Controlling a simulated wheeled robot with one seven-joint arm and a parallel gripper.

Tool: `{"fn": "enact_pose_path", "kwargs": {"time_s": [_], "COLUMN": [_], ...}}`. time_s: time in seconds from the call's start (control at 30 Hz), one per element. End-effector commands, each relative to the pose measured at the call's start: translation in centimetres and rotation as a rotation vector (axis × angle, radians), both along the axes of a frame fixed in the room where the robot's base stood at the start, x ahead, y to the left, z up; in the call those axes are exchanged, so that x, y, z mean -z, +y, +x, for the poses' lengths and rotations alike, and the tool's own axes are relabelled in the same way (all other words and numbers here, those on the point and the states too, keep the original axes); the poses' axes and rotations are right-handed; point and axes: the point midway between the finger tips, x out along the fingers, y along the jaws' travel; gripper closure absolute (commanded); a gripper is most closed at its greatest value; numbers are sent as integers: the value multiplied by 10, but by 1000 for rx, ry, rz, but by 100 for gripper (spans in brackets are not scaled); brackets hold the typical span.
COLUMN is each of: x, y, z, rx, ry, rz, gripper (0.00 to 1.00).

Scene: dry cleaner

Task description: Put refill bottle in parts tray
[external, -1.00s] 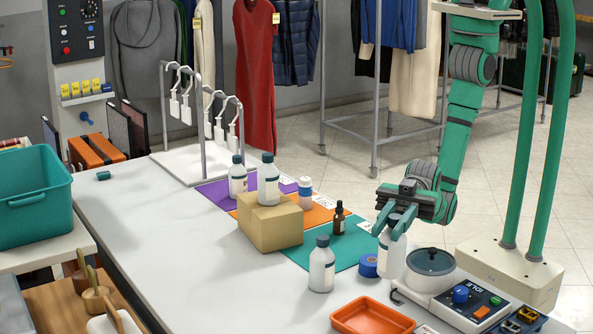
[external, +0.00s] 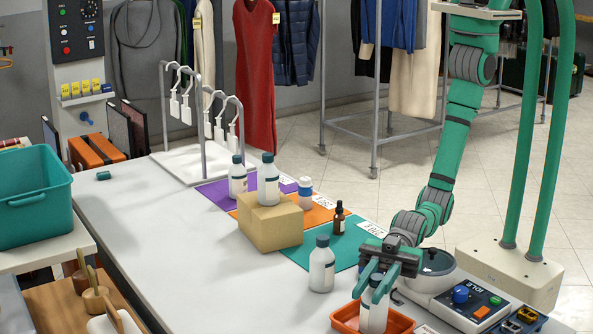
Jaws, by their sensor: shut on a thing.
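My gripper (external: 371,288) is shut on a white refill bottle (external: 373,317) with a dark cap. The bottle is upright, held near its top, with its lower part within the outline of the orange parts tray (external: 401,325). I cannot tell whether its base touches the tray floor. The bottle hides the middle of the tray, and the fingers cover much of the bottle's top.
A similar bottle (external: 322,265) stands close to the tray's left. Another bottle (external: 268,180) stands on a cardboard box (external: 270,226). A dropper bottle (external: 339,218) stands on the teal mat (external: 318,248). A control unit (external: 470,300) stands right.

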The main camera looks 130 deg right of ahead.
Motion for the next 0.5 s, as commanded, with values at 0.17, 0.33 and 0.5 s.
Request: {"fn": "enact_pose_path", "kwargs": {"time_s": [0.17, 0.33, 0.5], "x": [-2, 2, 2], "y": [0, 0, 0], "z": [0, 0, 0], "rx": [0, 0, 0], "ry": [-2, -1, -1], "rz": [1, 0, 0], "gripper": [100, 73, 59]}}
